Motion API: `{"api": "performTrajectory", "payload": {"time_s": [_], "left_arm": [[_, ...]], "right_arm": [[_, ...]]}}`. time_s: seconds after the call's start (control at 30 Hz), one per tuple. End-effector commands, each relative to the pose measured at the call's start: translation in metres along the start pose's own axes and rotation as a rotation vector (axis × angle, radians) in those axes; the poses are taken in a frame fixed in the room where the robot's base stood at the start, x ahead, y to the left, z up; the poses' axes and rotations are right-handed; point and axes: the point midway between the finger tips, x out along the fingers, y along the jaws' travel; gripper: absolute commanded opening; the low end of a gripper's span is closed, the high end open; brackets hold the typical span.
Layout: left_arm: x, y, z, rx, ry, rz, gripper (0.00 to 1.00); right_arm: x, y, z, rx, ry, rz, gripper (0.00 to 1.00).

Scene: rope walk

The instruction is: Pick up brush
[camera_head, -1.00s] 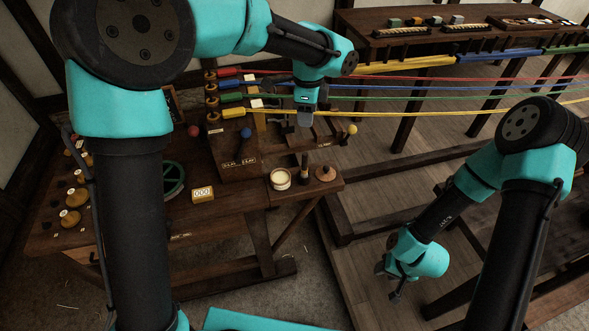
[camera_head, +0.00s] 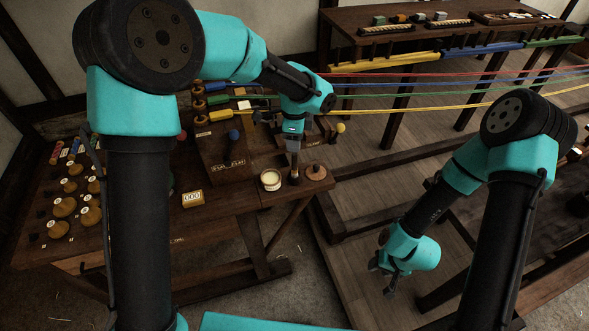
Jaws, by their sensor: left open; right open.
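My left gripper (camera_head: 294,154) is open and points straight down over the small wooden side shelf (camera_head: 283,193). Its fingers are just above or around the upper end of a small upright dark handle, which appears to be the brush (camera_head: 294,176). The fingers hide its top, and I cannot tell whether they touch it. A pot with a pale filling (camera_head: 270,180) stands left of it. A round brown wooden piece (camera_head: 316,173) with a short peg stands to its right. My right gripper (camera_head: 388,282) is open and empty, low over the floor at the right.
Coloured ropes (camera_head: 420,86) run across behind my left gripper to the right. Wooden spools (camera_head: 64,207) stand at the far left.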

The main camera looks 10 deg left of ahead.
Motion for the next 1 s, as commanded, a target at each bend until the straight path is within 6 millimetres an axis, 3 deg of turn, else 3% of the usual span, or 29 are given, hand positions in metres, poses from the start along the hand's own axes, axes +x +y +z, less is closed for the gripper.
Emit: {"api": "performTrajectory", "payload": {"time_s": [0.2,0.67,1.0], "left_arm": [[0.026,0.000,0.000,0.000,0.000,0.001,0.50],[0.034,0.001,0.000,0.000,0.000,0.000,0.50],[0.075,0.005,0.001,0.000,-0.001,0.002,0.50]], "right_arm": [[0.000,0.000,0.000,0.000,0.000,0.000,0.43],[0.000,0.000,0.000,0.000,0.000,0.000,0.43],[0.000,0.000,0.000,0.000,0.000,0.000,0.43]]}}
